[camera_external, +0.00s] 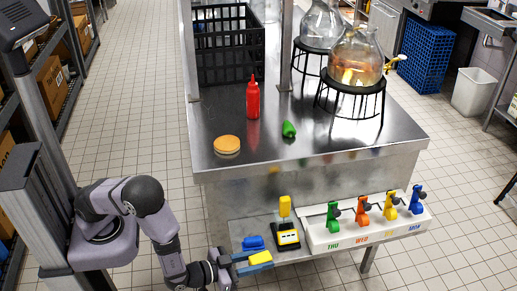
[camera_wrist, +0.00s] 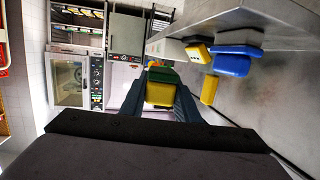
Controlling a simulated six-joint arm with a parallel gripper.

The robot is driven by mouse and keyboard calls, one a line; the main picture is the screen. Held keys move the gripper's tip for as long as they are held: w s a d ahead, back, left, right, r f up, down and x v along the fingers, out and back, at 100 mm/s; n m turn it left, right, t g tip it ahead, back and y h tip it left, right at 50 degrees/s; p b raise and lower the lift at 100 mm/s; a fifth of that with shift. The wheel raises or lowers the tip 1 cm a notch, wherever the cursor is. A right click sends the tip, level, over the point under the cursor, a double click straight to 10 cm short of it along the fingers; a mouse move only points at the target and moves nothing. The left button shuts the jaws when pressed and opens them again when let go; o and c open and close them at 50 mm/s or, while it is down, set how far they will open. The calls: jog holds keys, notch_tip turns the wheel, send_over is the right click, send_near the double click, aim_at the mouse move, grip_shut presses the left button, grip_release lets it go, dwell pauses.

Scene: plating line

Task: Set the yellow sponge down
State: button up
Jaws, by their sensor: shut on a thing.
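My gripper (camera_external: 254,264) is shut on the yellow sponge (camera_external: 260,257) at the front left corner of the low ledge. In the wrist view the sponge (camera_wrist: 160,94) sits between both fingers (camera_wrist: 160,102), with a green layer along its far side. It appears held clear of the ledge surface; the exact gap cannot be told. A blue block (camera_external: 253,243) lies on the ledge just behind the sponge, and also shows in the wrist view (camera_wrist: 232,64).
Right of the sponge stands a yellow, black and white device (camera_external: 287,236). Beyond it is a white rack (camera_external: 316,238) with several coloured dispensers. On the upper metal counter are a red bottle (camera_external: 253,101), a bun (camera_external: 227,145), a green pepper (camera_external: 289,129) and a black crate (camera_external: 228,72).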

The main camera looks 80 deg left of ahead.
jog(key=shift+d+r, duration=0.1)
jog(key=shift+r, duration=0.05)
notch_tip(320, 180, up, 35)
jog(key=w+a+r+n+y+p, duration=0.1)
jog(key=w+a+r+y+p, duration=0.2)
jog(key=a, duration=0.5)
jog(key=w+a+r+n+p, duration=0.1)
jog(key=w+a+r+p, duration=0.1)
jog(key=w+a+r, duration=0.55)
jog(key=a+f+g+p, duration=0.1)
jog(key=a+p, duration=0.4)
jog(key=a, duration=1.3)
jog(key=p, duration=0.6)
send_over(220, 114)
notch_tip(220, 114, down, 10)
jog(key=shift+d+f+p, duration=0.1)
jog(key=shift+f+p, duration=0.75)
jog(key=shift+f, duration=6.9)
jog(key=shift+f, duration=0.1)
